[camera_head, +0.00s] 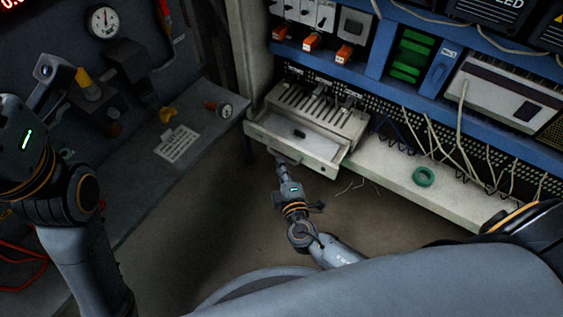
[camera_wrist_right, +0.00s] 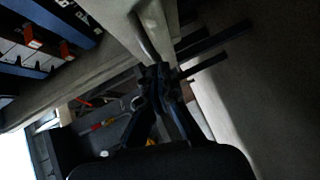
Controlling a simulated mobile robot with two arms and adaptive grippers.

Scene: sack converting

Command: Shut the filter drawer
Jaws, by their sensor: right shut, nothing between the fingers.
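The filter drawer (camera_head: 292,141) is a pale grey drawer that stands pulled out from under the slotted unit (camera_head: 318,108), with a small dark slot in its front part. My right gripper (camera_head: 281,161) is shut and empty, with its fingertips close against the drawer's front edge; whether they touch is unclear. In the right wrist view the shut fingers (camera_wrist_right: 158,75) point at a pale edge and a bar-like handle. My left arm is at the left edge; the state of its gripper (camera_head: 42,88) is not clear.
A pale shelf (camera_head: 465,195) runs right of the drawer, with a green tape ring (camera_head: 424,177) and loose cables on it. A dark bench (camera_head: 195,150) with a gauge stands to the left. The floor (camera_head: 215,215) between them is clear.

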